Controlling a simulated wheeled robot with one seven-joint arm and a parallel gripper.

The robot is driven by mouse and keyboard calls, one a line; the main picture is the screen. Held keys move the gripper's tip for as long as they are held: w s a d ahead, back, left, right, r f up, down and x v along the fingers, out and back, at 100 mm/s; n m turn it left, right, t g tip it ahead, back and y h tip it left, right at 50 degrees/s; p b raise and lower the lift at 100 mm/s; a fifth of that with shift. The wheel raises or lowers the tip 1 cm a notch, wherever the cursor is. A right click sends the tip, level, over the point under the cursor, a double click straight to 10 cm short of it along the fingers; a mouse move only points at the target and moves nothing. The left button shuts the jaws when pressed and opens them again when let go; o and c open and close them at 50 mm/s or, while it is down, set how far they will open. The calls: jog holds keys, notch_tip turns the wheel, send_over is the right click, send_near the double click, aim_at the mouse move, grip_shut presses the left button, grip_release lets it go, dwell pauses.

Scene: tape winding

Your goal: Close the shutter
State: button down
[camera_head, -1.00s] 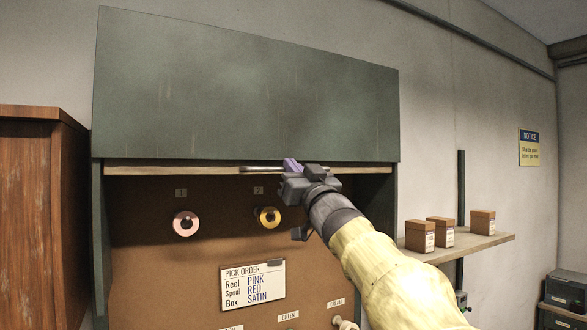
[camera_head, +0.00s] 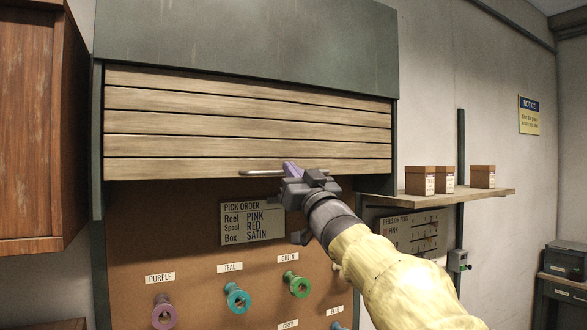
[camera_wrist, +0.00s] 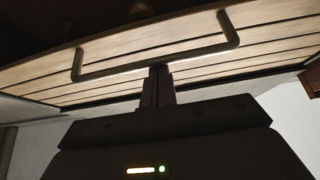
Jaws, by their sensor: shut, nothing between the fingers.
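The wooden slatted shutter (camera_head: 240,120) hangs partly lowered from the dark green housing (camera_head: 240,40) and covers the upper part of the cabinet opening. A metal bar handle (camera_head: 262,172) is fixed on its lowest slat. My gripper (camera_head: 291,168) is shut and empty, with its purple fingertips at the handle's right part. In the wrist view the handle (camera_wrist: 150,64) spans the slats, and the shut fingers (camera_wrist: 158,80) meet the middle of the bar. Whether they press on it or only lie beside it I cannot tell.
Below the shutter, the brown board holds a pick order sign (camera_head: 252,220) and spools, including a purple spool (camera_head: 164,312) and a teal spool (camera_head: 237,298). A shelf (camera_head: 440,196) with brown boxes stands right. A wooden cabinet (camera_head: 30,130) is at left.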

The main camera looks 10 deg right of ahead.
notch_tip(320, 180, down, 8)
jog(key=b, duration=0.5)
jog(key=shift+r, duration=0.2)
jog(key=shift+w, duration=0.1)
notch_tip(320, 180, up, 5)
jog(key=p, duration=0.4)
jog(key=b+v, duration=0.4)
jog(key=v, duration=0.7)
jog(key=shift+f, duration=0.2)
